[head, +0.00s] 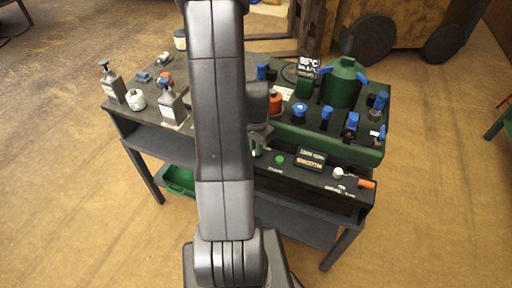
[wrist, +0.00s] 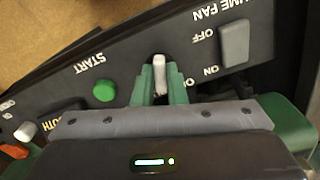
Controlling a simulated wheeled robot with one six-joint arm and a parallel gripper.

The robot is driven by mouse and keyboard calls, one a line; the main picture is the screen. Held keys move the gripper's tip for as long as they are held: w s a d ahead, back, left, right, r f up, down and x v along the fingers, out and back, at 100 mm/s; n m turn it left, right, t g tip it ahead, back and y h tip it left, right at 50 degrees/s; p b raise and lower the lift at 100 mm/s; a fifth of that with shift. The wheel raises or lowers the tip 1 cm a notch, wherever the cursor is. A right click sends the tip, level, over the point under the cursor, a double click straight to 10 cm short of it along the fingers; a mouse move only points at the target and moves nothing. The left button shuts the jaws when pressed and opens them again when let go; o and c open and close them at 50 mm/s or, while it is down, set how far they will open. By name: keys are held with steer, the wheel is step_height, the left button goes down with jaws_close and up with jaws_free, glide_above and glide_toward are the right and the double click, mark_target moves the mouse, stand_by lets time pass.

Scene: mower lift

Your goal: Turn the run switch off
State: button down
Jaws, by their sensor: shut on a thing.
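In the wrist view, my gripper (wrist: 159,88) has its two green fingers closed on a pale upright lever (wrist: 160,70) on the black panel, which I take to be the run switch. The lever's tip shows above and between the fingers. Its base and most of its label are hidden by the gripper; part of an "ON" mark shows to its right. In the head view my arm covers the lever and most of the gripper.
A green START button (wrist: 104,91) is close left of the fingers. A grey FUME FAN rocker (wrist: 234,42) is to the right. A white knob (head: 338,172) and orange handle (head: 367,183) sit at the panel's right end. Bottles and a green machine (head: 342,82) crowd the bench.

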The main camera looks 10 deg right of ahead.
steer(key=n+b, duration=0.1)
steer(key=n, duration=0.4)
steer(key=shift+d+n+b, duration=0.1)
steer(key=shift+n+b, duration=0.6)
steer(key=shift+n, duration=1.6)
steer(key=c, duration=1.5)
jaws_free()
steer(key=shift+o, duration=0.2)
step_height(320, 180, up, 14)
steer(key=p, duration=0.1)
steer(key=shift+f, duration=0.1)
